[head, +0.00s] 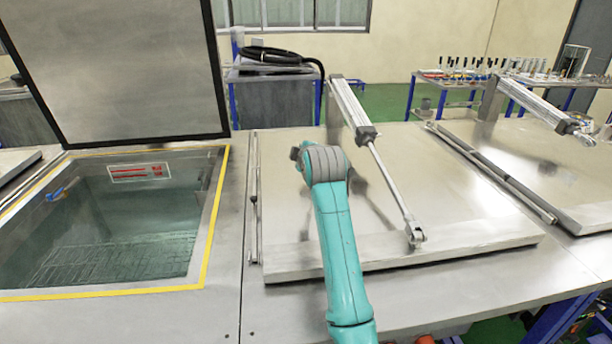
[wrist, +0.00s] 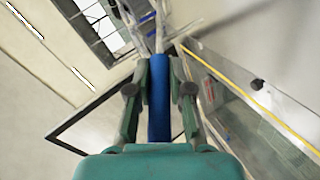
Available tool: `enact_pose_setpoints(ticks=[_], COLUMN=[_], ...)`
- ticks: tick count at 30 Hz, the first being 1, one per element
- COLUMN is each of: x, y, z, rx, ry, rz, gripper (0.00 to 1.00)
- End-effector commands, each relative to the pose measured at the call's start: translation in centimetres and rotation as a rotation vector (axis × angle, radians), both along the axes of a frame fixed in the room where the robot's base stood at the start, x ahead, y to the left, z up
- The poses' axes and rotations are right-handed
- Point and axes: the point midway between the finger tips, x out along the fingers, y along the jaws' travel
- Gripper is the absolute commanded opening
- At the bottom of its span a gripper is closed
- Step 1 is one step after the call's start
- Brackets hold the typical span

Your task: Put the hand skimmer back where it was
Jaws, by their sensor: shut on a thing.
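My gripper (wrist: 158,85) shows in the wrist view, its two fingers shut on the blue handle of the hand skimmer (wrist: 158,105). The handle lies lengthwise between the fingers. A pale rod shows past its far end, but I cannot clearly tell the skimmer's head. In the head view my teal arm rises in front of the closed lid, and its gripper and the skimmer do not show there. The open tank (head: 219,190) has a yellow rim and clear greenish liquid. A small blue item (head: 57,192) is at its left wall; I cannot tell what it is.
The tank's raised lid (head: 120,70) stands behind it. A closed steel lid (head: 470,215) with a pneumatic cylinder (head: 352,108) is right of the tank. Another cylinder (head: 540,108) is farther right. A tool-covered bench (head: 455,84) and a cart with a black hose (head: 275,56) stand behind.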

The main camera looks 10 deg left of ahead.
Motion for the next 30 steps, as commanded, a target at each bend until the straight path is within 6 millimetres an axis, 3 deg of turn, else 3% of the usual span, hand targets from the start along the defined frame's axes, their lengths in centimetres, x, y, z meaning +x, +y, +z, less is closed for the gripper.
enact_pose_setpoints(ticks=[3,11,18,30], x=[0.0,0.0,0.0,0.0], y=[0.0,0.0,0.0,0.0], z=[-2.1,-4.1,-7.0,-7.6], rx=[0.0,0.0,0.0,0.0], ry=[0.001,-0.001,0.0,-0.002], rz=[0.0,0.0,0.0,-0.001], gripper=[0.0,0.0,0.0,0.0])
